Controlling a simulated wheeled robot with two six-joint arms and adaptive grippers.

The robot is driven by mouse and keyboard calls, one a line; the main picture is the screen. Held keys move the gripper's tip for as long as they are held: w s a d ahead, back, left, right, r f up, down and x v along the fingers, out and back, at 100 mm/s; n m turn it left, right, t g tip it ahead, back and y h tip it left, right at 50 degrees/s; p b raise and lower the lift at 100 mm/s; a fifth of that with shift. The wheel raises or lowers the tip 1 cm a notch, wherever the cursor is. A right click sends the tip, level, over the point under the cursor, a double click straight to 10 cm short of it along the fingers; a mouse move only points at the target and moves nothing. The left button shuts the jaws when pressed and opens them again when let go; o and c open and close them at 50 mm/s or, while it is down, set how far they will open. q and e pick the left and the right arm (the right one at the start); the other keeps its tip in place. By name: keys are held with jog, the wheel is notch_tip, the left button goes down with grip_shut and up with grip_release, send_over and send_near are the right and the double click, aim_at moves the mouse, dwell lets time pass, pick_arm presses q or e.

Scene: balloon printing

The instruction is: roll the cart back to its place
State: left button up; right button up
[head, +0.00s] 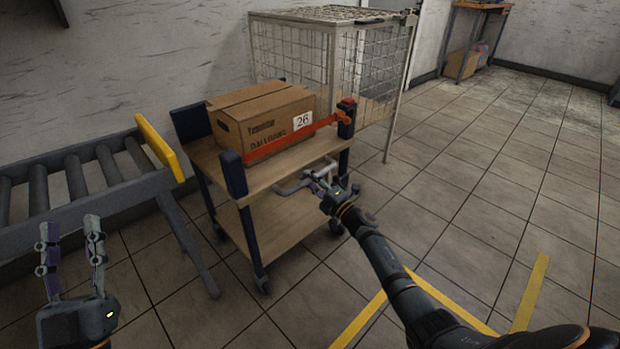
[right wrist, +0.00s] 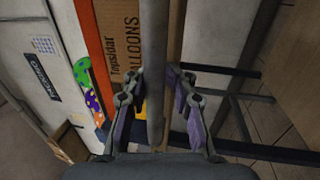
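The cart (head: 283,221) has wooden shelves and dark corner posts. It stands between the roller conveyor and the wire cage. A cardboard box (head: 258,125) with a "26" label sits on its top shelf behind an orange bar (head: 293,139). The cart's grey handle (head: 290,188) sticks out on the near side. My right gripper (head: 322,182) is at the handle. In the right wrist view the handle bar (right wrist: 154,60) runs between its fingers, with narrow gaps visible on both sides. My left gripper (head: 70,246) is open and empty at the lower left, away from the cart.
The roller conveyor (head: 75,180) with a yellow end plate (head: 160,147) is close to the cart's left. A wire cage (head: 335,60) stands behind it. Yellow tape (head: 530,292) marks the floor at the front right. The tiled floor on the right is open.

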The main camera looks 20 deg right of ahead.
jog(key=shift+o, duration=1.1)
jog(key=shift+f, duration=0.1)
jog(key=shift+o, duration=0.4)
jog(key=shift+r, duration=0.2)
jog(key=v, duration=1.2)
